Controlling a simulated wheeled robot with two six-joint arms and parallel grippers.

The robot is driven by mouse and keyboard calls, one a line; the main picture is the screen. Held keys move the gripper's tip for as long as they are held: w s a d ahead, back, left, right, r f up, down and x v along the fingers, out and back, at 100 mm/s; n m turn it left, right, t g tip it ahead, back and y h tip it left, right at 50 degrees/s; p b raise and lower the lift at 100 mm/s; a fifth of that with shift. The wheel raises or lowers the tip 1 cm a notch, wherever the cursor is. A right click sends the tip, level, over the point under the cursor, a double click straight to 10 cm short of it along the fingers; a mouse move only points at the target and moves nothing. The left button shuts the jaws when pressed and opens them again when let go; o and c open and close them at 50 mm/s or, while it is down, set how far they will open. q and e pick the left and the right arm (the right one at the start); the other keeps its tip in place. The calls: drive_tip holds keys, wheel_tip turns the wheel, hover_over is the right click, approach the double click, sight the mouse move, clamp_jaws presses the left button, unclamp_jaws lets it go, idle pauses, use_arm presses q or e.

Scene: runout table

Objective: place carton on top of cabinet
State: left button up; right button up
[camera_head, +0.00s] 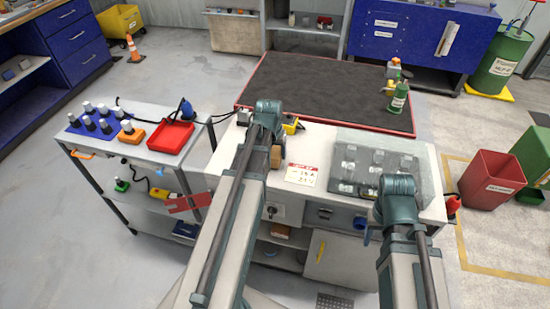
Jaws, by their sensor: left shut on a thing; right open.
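My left arm (228,215) reaches up from the bottom to a raised joint (268,108) over the worktop. Its jaws are hidden behind its links. A small brown thing (276,157) shows just behind this arm, mostly covered; I cannot tell whether it is the carton or whether it is held. My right arm (407,275) rises at the lower right to a joint (397,184) by the clear-covered panel; its jaws do not show. A blue cabinet (422,38) stands at the back right, with a label hanging on its front. I cannot tell if it is the task's cabinet.
The light worktop (226,157) ahead carries a paper note (302,174) and a clear-covered panel (375,160). Behind it is a dark, red-rimmed table (320,90), mostly bare. A cart (95,140) with a red tray (170,137) stands left; a red bin (490,178) stands right.

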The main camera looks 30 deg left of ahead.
sight(272, 154)
use_arm(q)
drive_tip(key=shift+f, duration=0.5)
drive_tip(key=shift+r, duration=0.1)
use_arm(e)
drive_tip(key=shift+f, duration=0.35)
drive_tip(key=shift+d+f, duration=0.1)
drive_tip(key=shift+f, duration=0.05)
use_arm(q)
drive_tip(key=o, duration=1.5)
drive_tip(key=p+v, duration=1.1)
drive_tip(key=v, duration=0.1)
drive_tip(key=shift+p, duration=0.4)
use_arm(e)
wheel_tip(272, 154, up, 12)
